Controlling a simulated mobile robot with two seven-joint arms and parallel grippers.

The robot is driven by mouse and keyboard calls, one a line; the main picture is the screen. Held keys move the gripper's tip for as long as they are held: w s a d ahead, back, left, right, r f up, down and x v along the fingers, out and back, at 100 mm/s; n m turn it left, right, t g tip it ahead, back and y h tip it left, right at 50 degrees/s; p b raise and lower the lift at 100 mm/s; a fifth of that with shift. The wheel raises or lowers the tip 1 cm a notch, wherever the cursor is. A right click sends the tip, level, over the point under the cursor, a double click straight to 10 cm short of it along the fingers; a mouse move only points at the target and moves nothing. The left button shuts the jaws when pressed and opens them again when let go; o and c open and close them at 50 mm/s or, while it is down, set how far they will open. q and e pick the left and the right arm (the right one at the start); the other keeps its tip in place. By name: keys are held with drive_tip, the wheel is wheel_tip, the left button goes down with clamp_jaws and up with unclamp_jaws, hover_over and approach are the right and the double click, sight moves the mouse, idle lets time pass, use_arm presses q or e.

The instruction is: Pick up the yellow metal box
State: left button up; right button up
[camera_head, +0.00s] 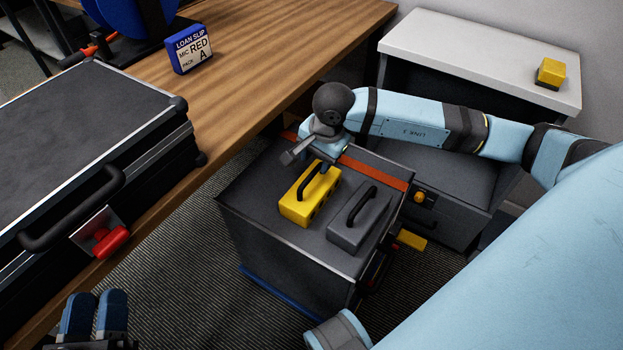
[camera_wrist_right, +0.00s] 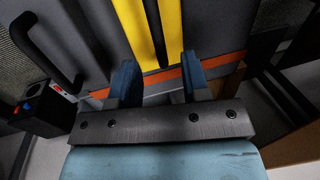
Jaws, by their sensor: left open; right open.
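The yellow metal box (camera_head: 296,212) has a black handle on top and sits upright on a dark grey cabinet (camera_head: 262,200). My right gripper (camera_head: 322,160) is over the far end of the box, pointing down, its fingers partly hidden in the head view. In the right wrist view, my right gripper (camera_wrist_right: 157,72) is open with nothing between its fingers. The yellow box (camera_wrist_right: 135,28) lies ahead of the finger gap there, its dark handle running down the middle. My left gripper (camera_head: 95,318) is open and empty at the lower left, away from the box.
A dark grey box (camera_head: 347,232) with a black handle stands close beside the yellow one. A black case (camera_head: 80,120) lies on the wooden desk (camera_head: 265,55), with a blue loan slip block (camera_head: 188,50) behind. A white table (camera_head: 470,50) holds a small yellow block (camera_head: 551,71).

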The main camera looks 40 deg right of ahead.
sight(312, 174)
drive_tip(key=f+b, duration=0.1)
drive_tip(key=f, duration=0.1)
drive_tip(key=a+f+b, duration=0.1)
drive_tip(key=f, duration=0.2)
drive_tip(key=shift+w, duration=0.2)
drive_tip(key=shift+w+f, duration=0.15)
drive_tip(key=shift+f, duration=0.3)
use_arm(q)
wheel_tip(312, 174, down, 3)
drive_tip(key=shift+w+d+f+g, duration=0.1)
drive_tip(key=shift+d+g, duration=0.05)
drive_tip(key=shift+g, duration=0.55)
use_arm(e)
clamp_jaws()
drive_tip(key=shift+r, duration=0.1)
